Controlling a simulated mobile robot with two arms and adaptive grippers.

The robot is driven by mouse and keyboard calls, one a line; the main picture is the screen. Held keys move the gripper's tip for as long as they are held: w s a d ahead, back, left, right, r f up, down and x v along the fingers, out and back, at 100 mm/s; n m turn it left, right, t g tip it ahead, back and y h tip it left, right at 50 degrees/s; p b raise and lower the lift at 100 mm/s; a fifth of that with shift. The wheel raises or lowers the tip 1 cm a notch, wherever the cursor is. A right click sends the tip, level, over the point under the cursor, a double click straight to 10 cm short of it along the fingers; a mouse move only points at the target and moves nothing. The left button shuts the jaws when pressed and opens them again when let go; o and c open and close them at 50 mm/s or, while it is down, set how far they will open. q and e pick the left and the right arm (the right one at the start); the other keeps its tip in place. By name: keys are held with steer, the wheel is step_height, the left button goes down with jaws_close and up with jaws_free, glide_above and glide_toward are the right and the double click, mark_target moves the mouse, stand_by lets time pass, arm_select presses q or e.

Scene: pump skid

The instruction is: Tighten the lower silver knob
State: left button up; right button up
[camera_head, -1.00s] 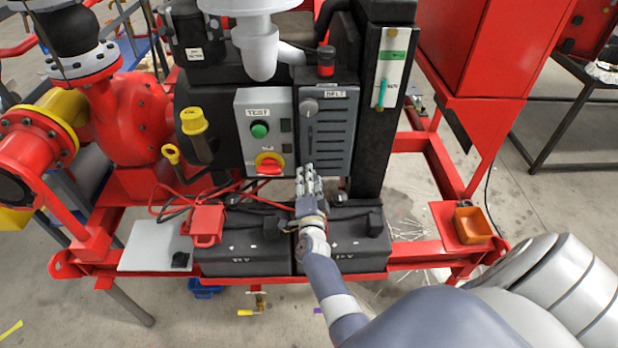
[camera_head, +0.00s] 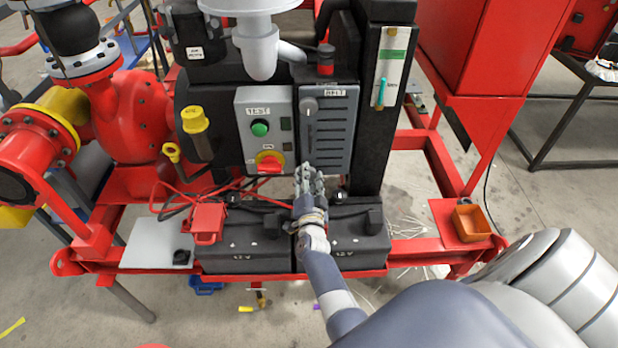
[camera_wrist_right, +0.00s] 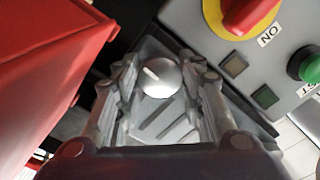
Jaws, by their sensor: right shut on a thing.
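The grey louvred panel (camera_head: 330,135) stands upright on the pump skid, with one silver knob (camera_head: 308,106) near its top left. My right gripper (camera_head: 309,172) is at the panel's lower edge and covers the lower knob in the head view. In the right wrist view the lower silver knob (camera_wrist_right: 160,78) is round with a pale mark on its face. It sits between the two fingers of my right gripper (camera_wrist_right: 160,90), which is shut on it. My left gripper is not in view.
Left of the panel is a control box (camera_head: 265,135) with a green button and a red switch on yellow. An orange tray (camera_head: 472,224) sits on the frame at right.

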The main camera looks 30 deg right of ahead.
steer(key=o, duration=1.1)
